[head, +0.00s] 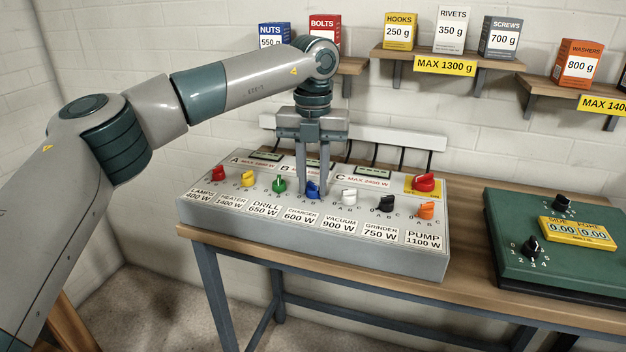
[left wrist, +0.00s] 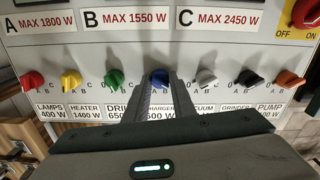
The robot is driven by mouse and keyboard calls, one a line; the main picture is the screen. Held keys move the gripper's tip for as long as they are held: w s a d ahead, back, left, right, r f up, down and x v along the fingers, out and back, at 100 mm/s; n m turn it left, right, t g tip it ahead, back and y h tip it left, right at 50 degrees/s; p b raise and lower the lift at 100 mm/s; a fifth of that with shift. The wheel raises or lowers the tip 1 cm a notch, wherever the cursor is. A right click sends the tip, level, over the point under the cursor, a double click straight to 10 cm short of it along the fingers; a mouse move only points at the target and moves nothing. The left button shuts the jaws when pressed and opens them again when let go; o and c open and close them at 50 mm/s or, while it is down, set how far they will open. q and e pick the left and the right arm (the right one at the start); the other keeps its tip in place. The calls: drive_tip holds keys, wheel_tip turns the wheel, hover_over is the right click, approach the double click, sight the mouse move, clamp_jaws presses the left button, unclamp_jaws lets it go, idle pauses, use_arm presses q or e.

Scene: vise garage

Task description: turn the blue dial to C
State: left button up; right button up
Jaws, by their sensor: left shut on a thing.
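The blue dial (head: 313,190) is on the sloped front of the grey power panel (head: 300,250), above the label CHARGER 600 W. My left gripper (head: 314,188) comes down from above and is shut on the blue dial. In the left wrist view the blue dial (left wrist: 159,77) shows between the two fingertips. The letters right around it are partly hidden by the fingers, so I cannot tell which mark it points at. My right gripper is not in view.
A green dial (head: 279,184) and a white dial (head: 348,197) stand close on either side. A red OFF/ON switch (head: 423,182) is at the panel's upper right. A green box (head: 550,240) with black knobs stands to the right on the wooden bench (head: 480,298).

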sight(313, 183)
use_arm(q)
drive_tip(key=o, duration=1)
wheel_tip(313, 183, up, 18)
drive_tip(key=shift+f+p, duration=0.25)
drive_tip(key=shift+p, duration=0.5)
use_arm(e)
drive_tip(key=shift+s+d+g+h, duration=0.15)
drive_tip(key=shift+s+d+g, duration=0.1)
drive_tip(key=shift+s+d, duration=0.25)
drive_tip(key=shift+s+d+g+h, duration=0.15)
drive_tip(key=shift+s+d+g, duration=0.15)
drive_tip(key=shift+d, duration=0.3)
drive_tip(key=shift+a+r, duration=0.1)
